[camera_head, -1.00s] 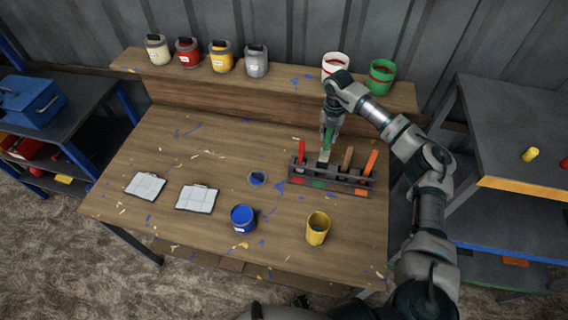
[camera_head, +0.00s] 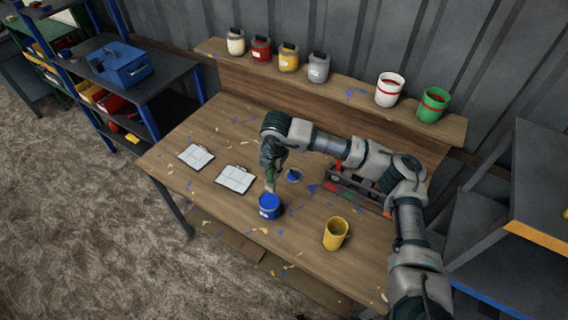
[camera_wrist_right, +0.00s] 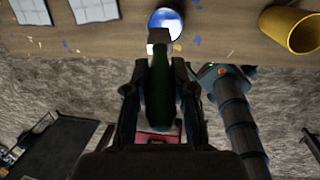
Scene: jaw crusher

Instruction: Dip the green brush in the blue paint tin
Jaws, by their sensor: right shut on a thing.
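The blue paint tin (camera_head: 270,207) stands on the wooden table near its front edge. It also shows at the top of the right wrist view (camera_wrist_right: 166,22). In the head view the brush (camera_head: 270,181) hangs just behind and above the tin's rim. I cannot tell whether the bristles touch the tin or are inside it. My left gripper is not in view.
A yellow tin (camera_head: 336,233) stands right of the blue tin. The brush rack (camera_head: 352,188) is partly hidden behind my right arm. Two white tiled pads (camera_head: 235,179) lie to the left. Several paint tins line the back shelf, including a green one (camera_head: 432,104).

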